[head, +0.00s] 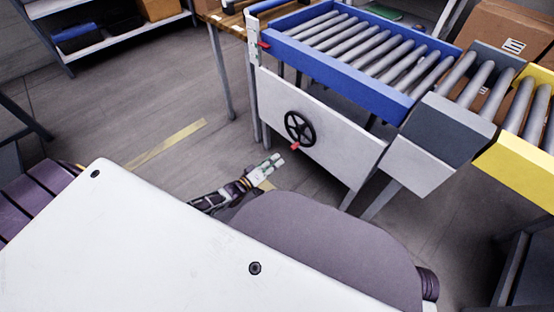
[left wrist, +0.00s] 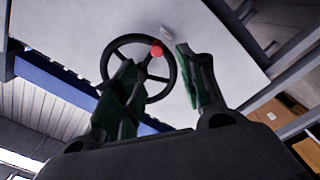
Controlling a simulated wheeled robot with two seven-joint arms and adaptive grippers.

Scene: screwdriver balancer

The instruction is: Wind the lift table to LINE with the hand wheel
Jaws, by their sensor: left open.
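The lift table (head: 392,97) has a blue frame with grey rollers on top and a white front panel (head: 325,148). The black spoked hand wheel (head: 299,122) is on that panel, with a red knob (head: 295,146) at its lower edge. A post with a small scale (head: 254,52) and red pointer (head: 264,44) stands at the table's left end; its marks are too small to read. My left gripper (head: 273,165) is open and empty, below and left of the wheel. In the left wrist view, the wheel (left wrist: 113,45) and knob (left wrist: 156,50) show beyond its green-padded fingers (left wrist: 156,58), apart from them.
A grey roller section (head: 445,125) and a yellow-framed conveyor (head: 520,170) adjoin the table on the right. Cardboard boxes (head: 508,30) stand behind. A shelf with bins (head: 85,42) is at the back left.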

